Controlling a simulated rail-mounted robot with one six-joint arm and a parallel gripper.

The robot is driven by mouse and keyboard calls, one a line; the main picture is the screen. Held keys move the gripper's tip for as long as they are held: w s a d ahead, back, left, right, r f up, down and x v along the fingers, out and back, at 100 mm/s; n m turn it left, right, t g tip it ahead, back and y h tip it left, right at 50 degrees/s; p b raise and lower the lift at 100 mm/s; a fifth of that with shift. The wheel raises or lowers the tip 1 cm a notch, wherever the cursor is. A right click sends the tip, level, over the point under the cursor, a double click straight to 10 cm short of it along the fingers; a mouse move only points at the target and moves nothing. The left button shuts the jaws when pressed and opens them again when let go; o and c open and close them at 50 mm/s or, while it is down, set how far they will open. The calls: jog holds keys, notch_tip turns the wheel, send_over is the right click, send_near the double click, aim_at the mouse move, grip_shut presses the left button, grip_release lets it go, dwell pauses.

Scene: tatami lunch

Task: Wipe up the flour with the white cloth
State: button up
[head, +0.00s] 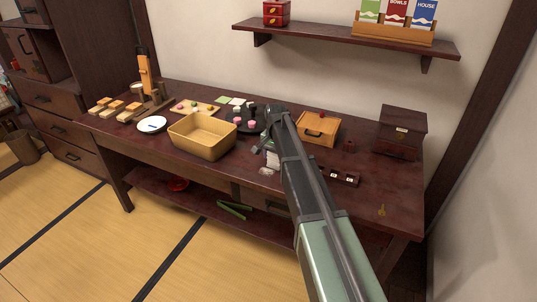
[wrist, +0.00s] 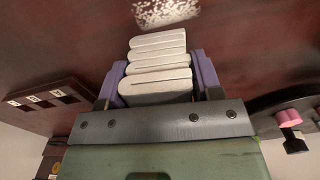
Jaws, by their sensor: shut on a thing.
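The white cloth (wrist: 157,68) is folded in several layers and sits between the purple fingers of my gripper (wrist: 158,62) in the wrist view. My gripper is shut on it. In the head view the cloth (head: 272,159) shows only in part beside my arm, close to the table top. The flour (wrist: 165,11) is a white speckled patch on the dark table, just beyond the cloth and apart from it in the wrist view. In the head view the flour (head: 266,171) is a small pale patch near the table's front edge.
A tan bin (head: 203,137) stands left of my gripper. A dark round tray (head: 238,127) with pink sweets is behind it. A wooden box (head: 318,130), a dark slotted holder (head: 343,177) and a dark chest (head: 400,132) stand to the right. The front right of the table is mostly clear.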

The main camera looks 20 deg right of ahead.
jog(key=shift+s+d, duration=1.5)
jog(key=shift+d, duration=0.15)
jog(key=shift+f, duration=0.1)
jog(key=shift+w+r+p, duration=0.1)
jog(key=shift+r+p, duration=0.25)
jog(key=shift+r, duration=0.15)
notch_tip(320, 180, up, 5)
jog(key=p, duration=0.5)
notch_tip(320, 180, up, 3)
jog(key=p, duration=0.3)
